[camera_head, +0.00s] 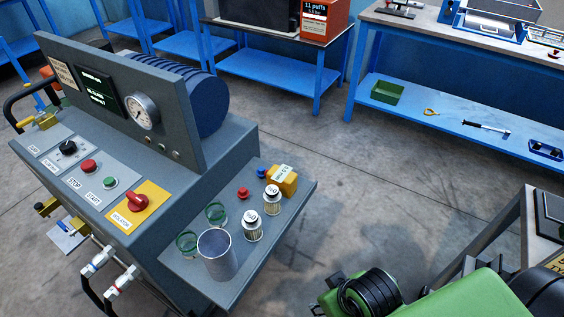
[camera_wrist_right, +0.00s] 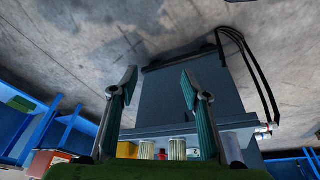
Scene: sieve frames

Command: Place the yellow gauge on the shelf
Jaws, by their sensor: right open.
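A yellow block-like gauge (camera_head: 288,184) with a white labelled face stands at the back corner of the grey side ledge (camera_head: 190,262) of the test machine. In the right wrist view, the yellow piece (camera_wrist_right: 126,150) low between the fingers appears to be the same gauge. My right gripper (camera_wrist_right: 158,78) is open and empty, its two fingers apart with the machine beyond them. In the head view my green right arm is at the lower right, apart from the ledge. A blue lower shelf (camera_head: 420,122) under the bench at the back right is partly bare. My left gripper is out of view.
Two labelled metal canisters (camera_head: 252,226), a metal cup (camera_head: 217,254), green rings (camera_head: 186,242) and red and blue knobs crowd the ledge. Open floor lies between machine and bench.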

